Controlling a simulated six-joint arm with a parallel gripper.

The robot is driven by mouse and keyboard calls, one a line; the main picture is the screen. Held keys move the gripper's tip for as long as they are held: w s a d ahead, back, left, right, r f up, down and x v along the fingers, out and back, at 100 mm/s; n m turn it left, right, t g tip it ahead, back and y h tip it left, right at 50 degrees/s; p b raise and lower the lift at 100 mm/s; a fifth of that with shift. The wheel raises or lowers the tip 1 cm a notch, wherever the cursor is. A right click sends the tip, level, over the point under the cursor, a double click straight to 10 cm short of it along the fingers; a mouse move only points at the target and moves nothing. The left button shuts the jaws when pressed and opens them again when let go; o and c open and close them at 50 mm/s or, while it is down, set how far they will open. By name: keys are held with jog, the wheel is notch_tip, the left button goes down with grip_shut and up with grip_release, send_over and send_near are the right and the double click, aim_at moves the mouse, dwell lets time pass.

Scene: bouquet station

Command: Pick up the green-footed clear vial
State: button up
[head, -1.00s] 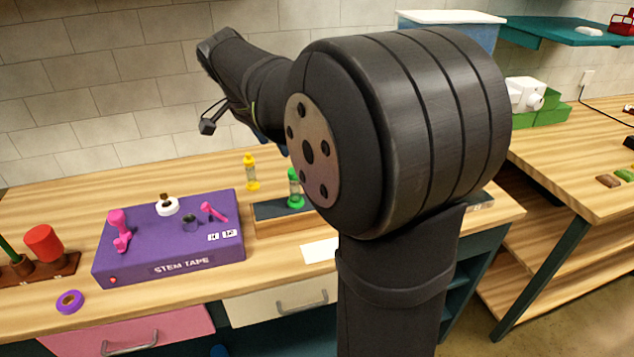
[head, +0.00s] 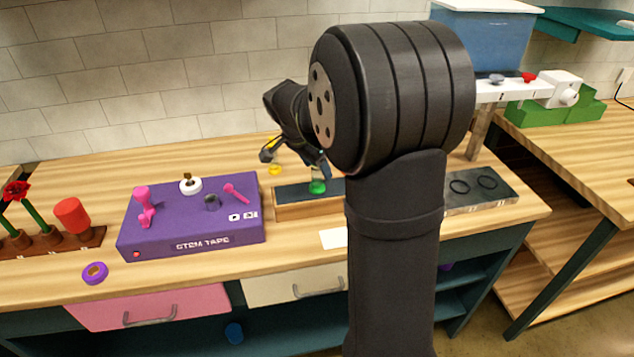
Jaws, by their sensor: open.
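The green-footed clear vial (head: 317,187) stands upright on the dark top of a wooden tray (head: 292,211) in the middle of the bench. Its green foot shows; its upper part is mostly hidden behind my gripper. My gripper (head: 318,168) points down at the vial's upper part, with its jaws open. Whether the fingers are on both sides of the vial or touching it cannot be told from this view.
A yellow-footed vial (head: 275,170) stands just left of my gripper, partly hidden. A purple stem tape box (head: 190,225) sits to the left, and a dark tray with rings (head: 480,190) to the right. My arm hides part of the bench.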

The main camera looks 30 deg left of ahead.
jog(key=shift+x, duration=1.35)
jog(key=c, duration=1.2)
